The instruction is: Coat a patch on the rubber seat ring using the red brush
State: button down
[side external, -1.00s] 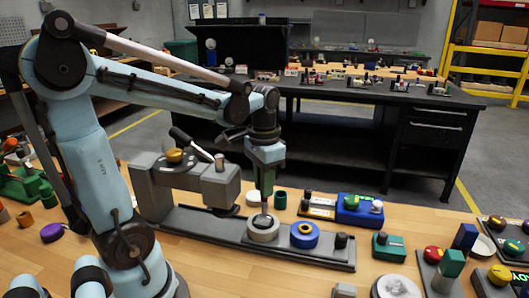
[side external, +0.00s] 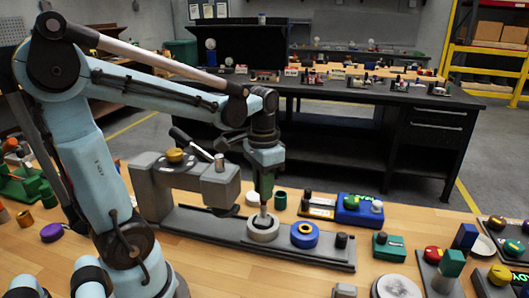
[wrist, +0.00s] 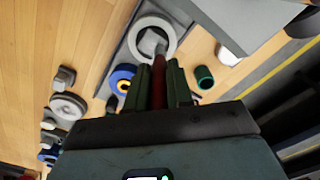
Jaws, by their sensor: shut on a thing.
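My gripper (side external: 265,185) points down, its green fingers shut on the red brush (wrist: 158,82). The brush's dark red handle shows between the fingers in the wrist view. In the side external view, a grey lower end hangs at a pale grey ring (side external: 263,232) on the long grey base; the ring also shows in the wrist view (wrist: 168,27). I cannot tell whether the brush touches it, or whether this is the rubber seat ring. Beside it on the right is a blue ring with a yellow centre (side external: 305,235).
The grey base plate (side external: 215,224) carries a grey block with a black lever (side external: 181,136) at left. A green cup (side external: 280,200) stands behind the rings. A blue box (side external: 352,212) and several small parts lie to the right. Bare wood (side external: 255,280) is in front.

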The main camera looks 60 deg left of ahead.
jog(key=shift+w+a, duration=0.6)
jog(key=shift+s+d, duration=0.1)
jog(key=shift+d, duration=0.45)
jog(key=shift+s+d, duration=1.7)
jog(key=shift+w+a, duration=1.95)
jog(key=shift+a, duration=0.05)
notch_tip(320, 180, up, 8)
jog(key=shift+a, duration=0.1)
